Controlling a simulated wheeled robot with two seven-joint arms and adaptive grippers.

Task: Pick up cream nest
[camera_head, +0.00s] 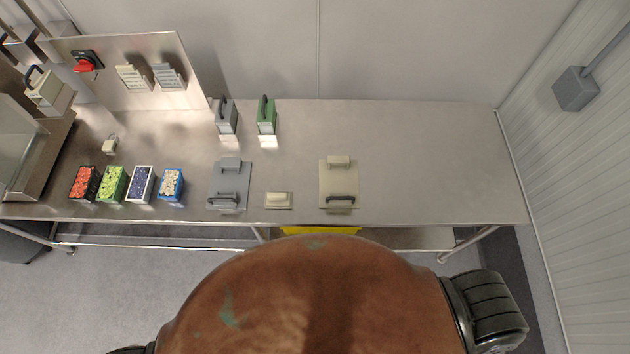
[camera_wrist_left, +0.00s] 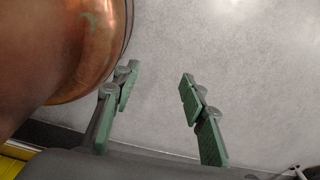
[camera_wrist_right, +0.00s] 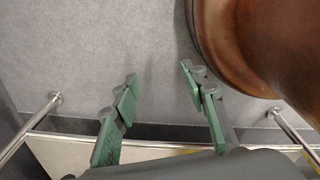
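A cream plate (camera_head: 326,176) with a cream block at its back and a dark handle at its front lies on the steel table; it looks like the cream nest. A smaller cream block (camera_head: 278,200) lies to its left, apart from it. Neither wrist view shows these things. My left gripper (camera_wrist_left: 158,80) is open and empty, its green-padded fingers spread over grey floor. My right gripper (camera_wrist_right: 160,76) is also open and empty above the floor, beside my own base. Both grippers are out of the head view.
A grey plate (camera_head: 242,185) with a handle lies further left. Behind it stand a grey (camera_head: 227,122) and a green (camera_head: 267,121) handled block. Several bins of coloured pieces, such as the red one (camera_head: 84,183), line the left. The steel table (camera_head: 430,160) is bare at right.

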